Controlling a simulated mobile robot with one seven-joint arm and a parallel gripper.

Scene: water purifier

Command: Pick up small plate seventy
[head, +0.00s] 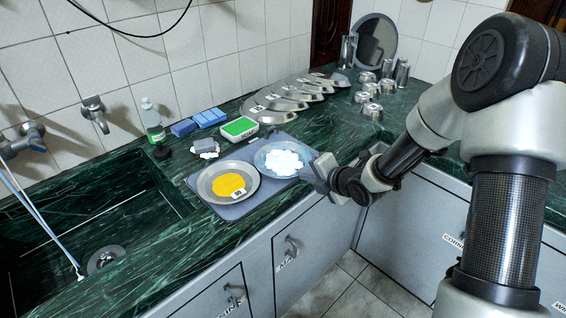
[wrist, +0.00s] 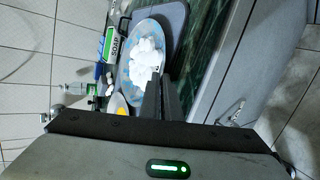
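A small round plate (head: 262,153) with a pale blue rim and a heap of white food is on the right part of the grey mat. In the wrist view the same plate (wrist: 138,92) lies just beyond my fingertips, with a small label by the food too small to read. My gripper (head: 318,172) is at the plate's right edge. In the wrist view my gripper's fingers (wrist: 162,80) are close together at the rim and appear closed on it. I cannot tell whether the plate is lifted. No number seventy is legible.
A steel plate (head: 205,181) with yellow food and a label stands close on the left, on the mat (head: 231,212). Behind are a green-topped box (head: 240,128), blue sponges (head: 210,118) and leaning metal plates (head: 285,98). The sink (head: 110,215) is left; steel cups (head: 372,110) stand back right.

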